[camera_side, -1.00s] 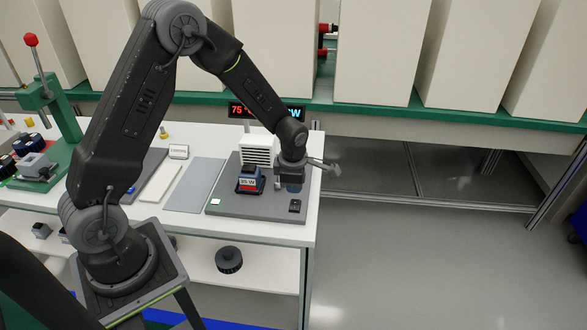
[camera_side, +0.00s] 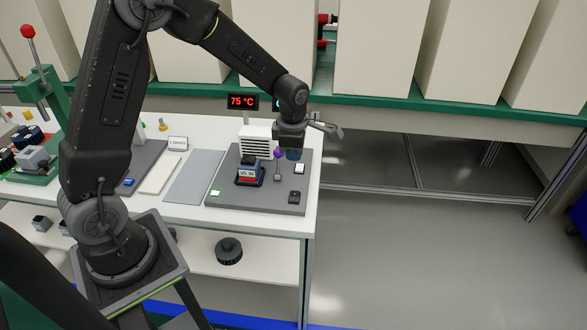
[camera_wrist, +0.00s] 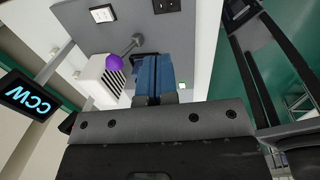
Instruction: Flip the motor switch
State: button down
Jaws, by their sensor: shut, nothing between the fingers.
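A lever with a purple ball knob (camera_side: 278,153) stands on the dark grey panel (camera_side: 235,201). In the wrist view, the knob (camera_wrist: 114,62) is just left of my fingers, on a grey stem. I cannot tell whether they touch. My gripper (camera_side: 293,154) is above the panel's back right part, just right of the knob. Its blue fingers (camera_wrist: 154,76) are shut and empty. A white switch plate (camera_side: 299,169) and a black switch (camera_side: 294,197) are on the panel's right side. No label shows which is the motor switch.
A white vented box (camera_side: 257,141) and a dark block marked 35 W (camera_side: 248,172) are on the panel. A red display (camera_side: 242,102) reads 75 °C. A cyan display (camera_wrist: 30,97) reads CCW. Open floor lies right of the table.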

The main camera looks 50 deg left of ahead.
aim_at(294, 197)
jog(key=f, duration=0.9)
jog(key=w+a+f, duration=0.1)
jog(key=f, duration=0.4)
jog(key=shift+w+a, duration=0.1)
jog(key=shift+f, duration=0.25)
jog(key=shift+s+d+r, duration=0.1)
jog(key=shift+s+d, duration=0.45)
jog(key=shift+s, duration=0.05)
jog(key=shift+r, duration=0.1)
